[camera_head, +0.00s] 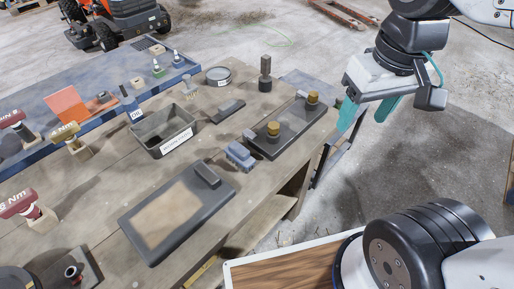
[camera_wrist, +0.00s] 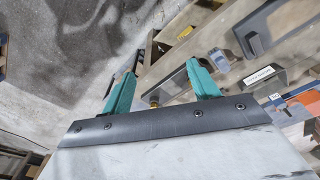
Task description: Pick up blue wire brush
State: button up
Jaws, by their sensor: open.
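A small blue-grey block-like object (camera_head: 240,155), which looks like the blue wire brush, lies on the wooden workbench (camera_head: 95,180) near its front edge. It sits between the dark tray and the black plate with brass knobs. It also shows in the wrist view (camera_wrist: 219,60), just right of the right finger; its bristles are too small to make out. My gripper (camera_head: 367,118) has teal fingers, apart and empty. It hangs to the right of the bench, above the floor and clear of the brush. Both fingers also show in the wrist view (camera_wrist: 163,69).
A dark tray with a tan inset (camera_head: 165,213) lies left of the brush. A black plate with brass knobs (camera_head: 292,128) lies to its right. A labelled grey bin (camera_head: 150,137) and a dark upright post (camera_head: 265,75) stand behind. The floor right of the bench is open.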

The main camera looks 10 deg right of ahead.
jog(key=w+a+f+n, duration=0.2)
jog(key=w+a+f, duration=0.3)
jog(key=w, duration=0.4)
jog(key=n+g, duration=0.1)
jog(key=n, duration=0.3)
send_over(239, 148)
jog(key=f, duration=1.2)
jog(key=shift+w+a+f, duration=0.1)
jog(key=shift+a+f, duration=0.1)
jog(key=shift+f, duration=0.1)
jog(key=f, duration=0.7)
jog(key=shift+d+f, duration=0.1)
jog(key=shift+d, duration=0.1)
jog(key=shift+f, duration=0.5)
jog(key=c, duration=1.1)
